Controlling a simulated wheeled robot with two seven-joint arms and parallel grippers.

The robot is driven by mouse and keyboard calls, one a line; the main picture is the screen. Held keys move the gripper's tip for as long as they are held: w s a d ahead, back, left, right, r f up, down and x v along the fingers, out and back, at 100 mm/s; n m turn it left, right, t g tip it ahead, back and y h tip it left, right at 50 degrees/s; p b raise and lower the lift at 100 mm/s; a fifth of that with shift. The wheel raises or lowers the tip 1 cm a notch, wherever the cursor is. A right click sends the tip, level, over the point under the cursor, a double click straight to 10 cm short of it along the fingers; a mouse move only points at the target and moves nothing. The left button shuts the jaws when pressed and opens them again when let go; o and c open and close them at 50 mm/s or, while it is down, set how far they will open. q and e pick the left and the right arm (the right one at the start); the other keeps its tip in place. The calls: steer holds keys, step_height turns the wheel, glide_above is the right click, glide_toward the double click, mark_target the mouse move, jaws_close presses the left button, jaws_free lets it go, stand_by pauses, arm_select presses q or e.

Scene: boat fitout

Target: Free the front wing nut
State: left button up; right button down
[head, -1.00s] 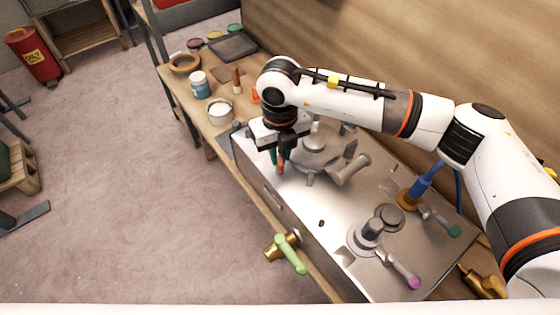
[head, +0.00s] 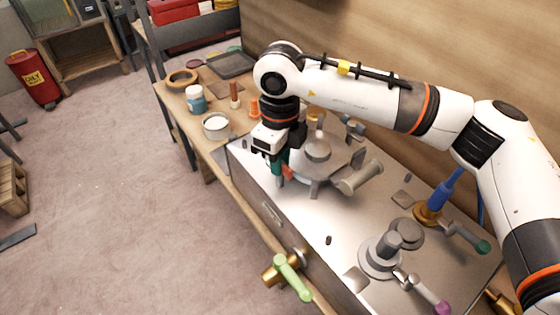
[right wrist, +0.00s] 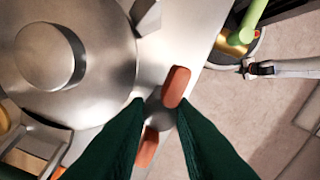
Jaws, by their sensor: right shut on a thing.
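The front wing nut has orange-red wings. In the right wrist view one wing (right wrist: 176,86) sticks out beyond my fingertips and the other shows below, between the fingers. My right gripper (right wrist: 162,106) has dark green fingers on either side of the nut's grey middle, shut on it. In the head view my right gripper (head: 281,174) points down at the near-left rim of the round metal lid (head: 338,165), and a bit of orange-red (head: 288,172) shows beside its fingers. The fingers hide the nut's middle. My left gripper is not in view.
The lid's raised knob (head: 317,148) and a grey clamp arm (head: 360,178) stand close to the gripper. A green-handled brass valve (head: 290,275) juts from the box front.

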stand_by(0.4)
steer(key=c, duration=1.3)
jaws_free()
steer(key=shift+o, duration=0.2)
step_height(320, 180, up, 12)
steer(key=b, duration=0.1)
